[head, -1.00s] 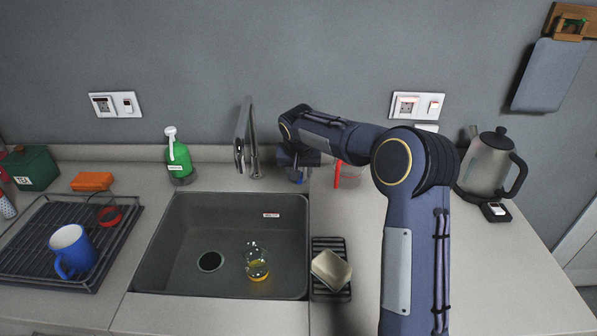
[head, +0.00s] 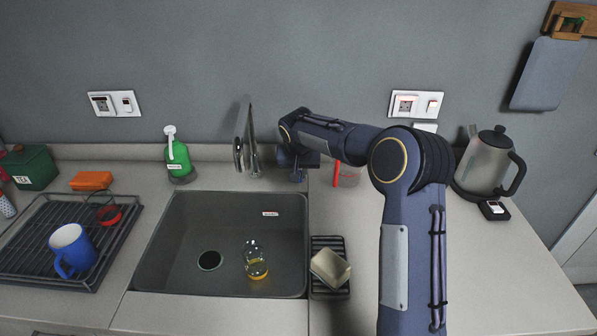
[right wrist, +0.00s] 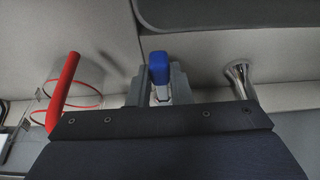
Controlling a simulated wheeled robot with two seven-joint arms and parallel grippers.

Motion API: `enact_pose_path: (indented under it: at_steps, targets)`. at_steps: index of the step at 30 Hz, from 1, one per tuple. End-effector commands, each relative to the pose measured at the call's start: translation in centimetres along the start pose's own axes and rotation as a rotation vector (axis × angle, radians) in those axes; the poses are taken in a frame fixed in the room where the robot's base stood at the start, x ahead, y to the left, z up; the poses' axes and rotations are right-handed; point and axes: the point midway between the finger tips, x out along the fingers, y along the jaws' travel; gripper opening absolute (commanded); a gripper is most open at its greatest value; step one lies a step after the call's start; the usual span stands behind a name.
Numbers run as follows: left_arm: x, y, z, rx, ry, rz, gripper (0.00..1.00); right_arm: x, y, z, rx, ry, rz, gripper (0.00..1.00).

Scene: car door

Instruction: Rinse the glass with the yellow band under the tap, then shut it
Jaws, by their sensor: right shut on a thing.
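The glass with the yellow band (head: 256,262) stands in the grey sink (head: 180,250), right of the drain. The metal tap (head: 253,140) rises behind the sink, and I see no water stream from it. Its base also shows in the right wrist view (right wrist: 239,75). My right gripper (head: 297,176) is behind the sink's right corner, to the right of the tap. In the right wrist view its fingers (right wrist: 160,85) are shut on a blue-tipped lever (right wrist: 159,67). In the head view the lever is mostly hidden by the gripper. My left gripper is out of view.
A clear container with a red handle (head: 336,174) stands close to the right of my right gripper. A sponge (head: 330,268) lies on a black rack right of the sink. A green bottle (head: 178,158), drying rack with blue mug (head: 74,250) and kettle (head: 488,165) stand farther out.

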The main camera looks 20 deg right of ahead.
Motion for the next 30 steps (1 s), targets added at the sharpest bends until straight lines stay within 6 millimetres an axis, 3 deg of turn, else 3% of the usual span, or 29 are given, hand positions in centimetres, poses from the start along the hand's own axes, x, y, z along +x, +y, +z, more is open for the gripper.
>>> enact_pose_path:
  at_steps: [15,26,27,30]
  targets:
    - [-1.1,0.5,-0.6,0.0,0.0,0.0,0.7,0.1,3.2,-0.7,-0.352,-0.001,-0.149,0.0]
    - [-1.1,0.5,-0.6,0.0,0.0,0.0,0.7,0.2,3.3,-0.7,-0.385,0.002,-0.159,0.0]
    - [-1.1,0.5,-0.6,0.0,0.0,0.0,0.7,0.2,3.3,-0.7,-0.385,0.002,-0.159,0.19]
    - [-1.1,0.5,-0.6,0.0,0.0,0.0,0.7,0.2,3.3,-0.7,-0.385,0.002,-0.159,0.32]
